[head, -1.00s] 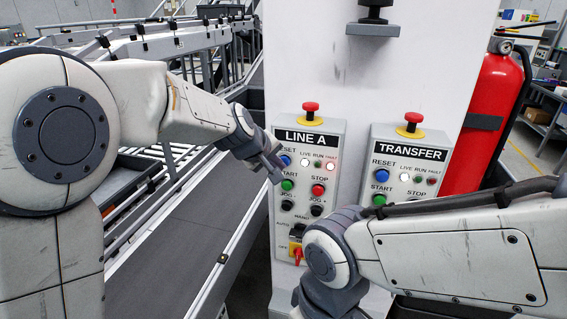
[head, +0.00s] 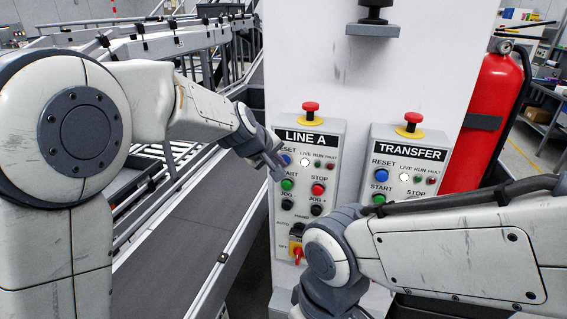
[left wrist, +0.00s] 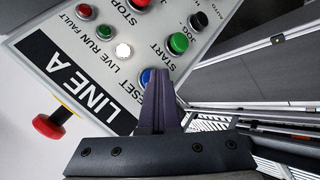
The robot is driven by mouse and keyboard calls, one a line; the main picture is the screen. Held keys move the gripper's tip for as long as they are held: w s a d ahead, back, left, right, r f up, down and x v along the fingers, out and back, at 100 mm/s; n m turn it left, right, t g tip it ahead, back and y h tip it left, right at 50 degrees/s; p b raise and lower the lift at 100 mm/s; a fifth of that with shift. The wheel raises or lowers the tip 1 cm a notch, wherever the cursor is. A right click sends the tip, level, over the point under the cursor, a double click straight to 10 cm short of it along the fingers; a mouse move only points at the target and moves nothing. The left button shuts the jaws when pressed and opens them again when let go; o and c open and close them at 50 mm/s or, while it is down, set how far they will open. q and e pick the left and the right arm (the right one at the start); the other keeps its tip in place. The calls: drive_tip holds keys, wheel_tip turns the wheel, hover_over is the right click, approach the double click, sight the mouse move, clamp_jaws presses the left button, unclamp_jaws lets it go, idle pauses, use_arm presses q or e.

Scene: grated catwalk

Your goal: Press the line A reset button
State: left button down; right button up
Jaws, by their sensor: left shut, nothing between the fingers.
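The LINE A panel (head: 336,140) is a grey box on a white column. Its blue reset button (head: 286,160) sits at the upper left, under the RESET label. My left gripper (head: 278,170) is shut and empty, its tips at the panel's left edge, right by the blue button. In the left wrist view the shut fingers (left wrist: 157,76) partly cover the blue button (left wrist: 145,77); I cannot tell if they touch it. The white LIVE lamp (head: 304,162) is lit, while the RUN and FAULT lamps look dim. My right gripper is out of view; only its arm shows.
Green START (head: 287,184) and red STOP (head: 318,189) buttons lie close below. A red mushroom button (head: 310,107) tops the panel. The TRANSFER panel (head: 410,138) stands to the right, then a red extinguisher (head: 487,120). A conveyor (head: 185,230) runs at left.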

use_arm(q)
drive_tip(key=shift+s+a+b, duration=0.2)
drive_tip(key=shift+s+b, duration=0.05)
drive_tip(key=shift+s, duration=0.35)
drive_tip(key=shift+s+a+b, duration=0.2)
drive_tip(key=shift+s+b, duration=0.05)
drive_tip(key=shift+s, duration=0.3)
drive_tip(key=shift+s+a+b, duration=0.25)
drive_tip(key=shift+s, duration=0.55)
drive_tip(key=shift+s+a+b, duration=0.25)
drive_tip(key=shift+s, duration=0.5)
drive_tip(key=shift+s+a+b, duration=0.25)
drive_tip(key=shift+s, duration=0.55)
drive_tip(key=s+d+f+m+g+b, duration=0.1)
drive_tip(key=s+f+m+g, duration=0.2)
drive_tip(key=s, duration=0.4)
drive_tip(key=s+d+f+m+g+b, duration=0.1)
drive_tip(key=s+d+f+m+b, duration=0.15)
drive_tip(key=s+f, duration=0.3)
drive_tip(key=s+a+f+m+g+y+b, duration=0.1)
drive_tip(key=s+a+f+m+g, duration=0.1)
drive_tip(key=s, duration=0.7)
drive_tip(key=s+a+f+m+g+y, duration=0.1)
drive_tip(key=s+a+f+m+y, duration=0.1)
drive_tip(key=s+a+f+m, duration=0.3)
drive_tip(key=s+f+m, duration=0.1)
drive_tip(key=s, duration=0.2)
drive_tip(key=shift+s+f+g+b, duration=0.15)
drive_tip(key=shift+s+g+b, duration=0.2)
drive_tip(key=shift+s+g, duration=0.05)
